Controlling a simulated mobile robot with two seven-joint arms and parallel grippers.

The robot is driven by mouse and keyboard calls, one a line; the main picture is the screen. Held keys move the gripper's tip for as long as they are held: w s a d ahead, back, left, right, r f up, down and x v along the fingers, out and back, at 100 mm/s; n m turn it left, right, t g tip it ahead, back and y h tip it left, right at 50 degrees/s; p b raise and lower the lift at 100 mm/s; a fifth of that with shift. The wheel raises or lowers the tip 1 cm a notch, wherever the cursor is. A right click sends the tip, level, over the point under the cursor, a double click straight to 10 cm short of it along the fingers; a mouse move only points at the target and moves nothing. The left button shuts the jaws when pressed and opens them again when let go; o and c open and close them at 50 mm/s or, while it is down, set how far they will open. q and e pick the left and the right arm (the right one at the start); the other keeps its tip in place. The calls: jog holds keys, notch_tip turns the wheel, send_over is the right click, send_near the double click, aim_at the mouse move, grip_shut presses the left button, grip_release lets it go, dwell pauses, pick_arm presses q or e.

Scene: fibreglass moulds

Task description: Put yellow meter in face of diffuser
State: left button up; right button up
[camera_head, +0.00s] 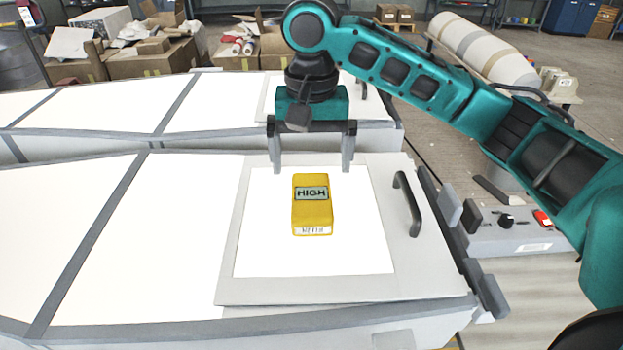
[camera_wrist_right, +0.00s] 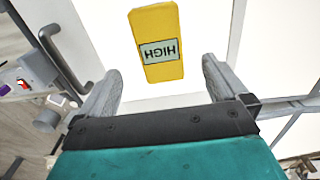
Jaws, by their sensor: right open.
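The yellow meter (camera_head: 312,213) lies on the white face of the diffuser (camera_head: 265,240), near the middle of the framed square panel. Its small screen reads HIGH. My right gripper (camera_head: 311,168) is open and empty, above the panel just behind the meter, with its fingers apart. In the right wrist view the meter (camera_wrist_right: 158,62) lies beyond the open fingertips (camera_wrist_right: 160,80), roughly between them and not touched. My left gripper is not in view.
A dark handle (camera_head: 408,203) stands on the panel's right side. A grey control box (camera_head: 510,235) with a black knob and a red switch sits right of the panel. Another long white panel (camera_head: 100,108) lies behind. Cardboard boxes (camera_head: 150,65) stand at the back left.

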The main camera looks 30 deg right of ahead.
aim_at(312, 194)
jog(key=shift+r, duration=2.05)
